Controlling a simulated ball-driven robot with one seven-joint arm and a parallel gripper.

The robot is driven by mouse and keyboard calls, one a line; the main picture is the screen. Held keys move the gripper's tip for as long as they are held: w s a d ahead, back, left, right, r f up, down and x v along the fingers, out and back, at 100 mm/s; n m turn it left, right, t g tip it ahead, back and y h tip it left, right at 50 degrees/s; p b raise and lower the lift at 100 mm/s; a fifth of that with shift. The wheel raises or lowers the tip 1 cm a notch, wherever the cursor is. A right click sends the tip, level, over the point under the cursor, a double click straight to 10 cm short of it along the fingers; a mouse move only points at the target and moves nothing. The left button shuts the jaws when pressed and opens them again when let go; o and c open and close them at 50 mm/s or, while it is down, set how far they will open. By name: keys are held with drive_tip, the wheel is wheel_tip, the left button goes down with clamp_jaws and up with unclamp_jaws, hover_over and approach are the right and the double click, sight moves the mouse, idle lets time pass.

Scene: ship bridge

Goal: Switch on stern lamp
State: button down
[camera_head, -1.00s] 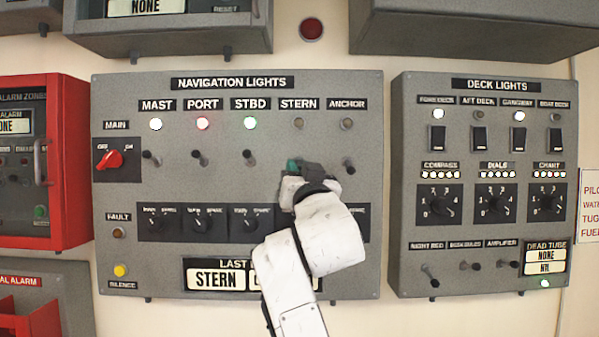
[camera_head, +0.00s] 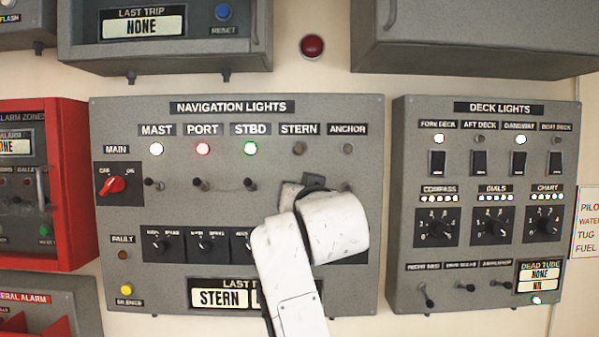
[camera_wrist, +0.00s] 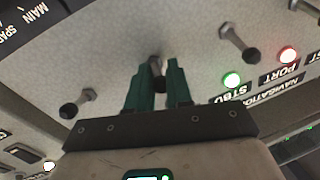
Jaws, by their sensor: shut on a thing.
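The navigation lights panel (camera_head: 120,230) faces me. Its stern lamp (camera_head: 299,149) is dark, under the STERN label (camera_head: 299,129). My gripper (camera_wrist: 158,75) has its green fingers closed around the stern toggle switch (camera_wrist: 158,68), seen in the wrist view. In the head view my white wrist hides the fingers and that switch. The mast lamp (camera_head: 156,149), port lamp (camera_head: 203,149) and starboard lamp (camera_head: 250,148) are lit. The anchor lamp (camera_head: 347,149) is dark.
The starboard toggle (camera_wrist: 238,43) and anchor toggle (camera_wrist: 77,104) stand on either side of my fingers. The deck lights panel (camera_head: 487,95) is at the right, a red alarm box (camera_head: 75,180) at the left. Cabinets (camera_head: 460,40) overhang above.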

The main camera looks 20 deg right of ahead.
drive_tip(key=shift+r+g+p, duration=0.75)
drive_tip(key=shift+g+p, duration=0.25)
drive_tip(key=shift+p, duration=0.25)
drive_tip(key=shift+w+d+r+m+g, duration=0.1)
drive_tip(key=shift+m+g, duration=0.3)
drive_tip(key=shift+g, duration=0.5)
drive_tip(key=c, duration=1.1)
unclamp_jaws()
drive_tip(key=shift+o, duration=0.2)
drive_tip(key=b+v, duration=0.3)
drive_tip(key=v, duration=0.7)
drive_tip(key=shift+s+r, duration=0.15)
drive_tip(key=shift+s, duration=0.2)
